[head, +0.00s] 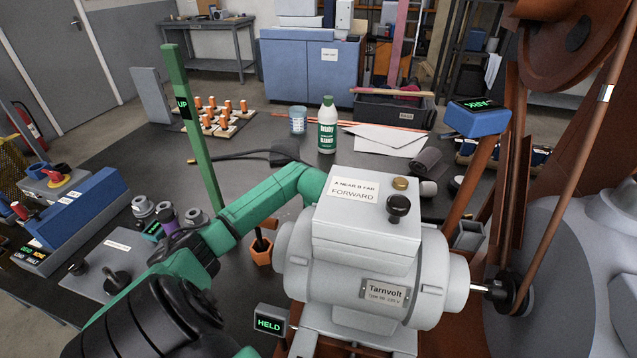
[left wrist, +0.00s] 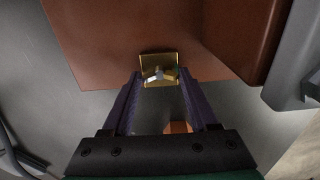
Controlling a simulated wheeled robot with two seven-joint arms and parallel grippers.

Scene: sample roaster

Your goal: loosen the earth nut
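In the left wrist view a small nut (left wrist: 160,76), with bright and brass-coloured faces, sits on a square brass plate (left wrist: 147,58) against a reddish-brown panel (left wrist: 100,35). The two purple fingers of my left gripper (left wrist: 160,77) are apart, one on each side of the nut and plate. I cannot tell whether either finger touches the nut. In the head view my green left arm reaches in from the left and its end is hidden behind the grey motor (head: 362,255), so the nut does not show there. My right gripper is in neither view.
A green post (head: 193,125) marked UP stands left of my arm. A small display (head: 270,321) reads HELD. An orange hexagonal piece (head: 260,252) is beside the motor.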

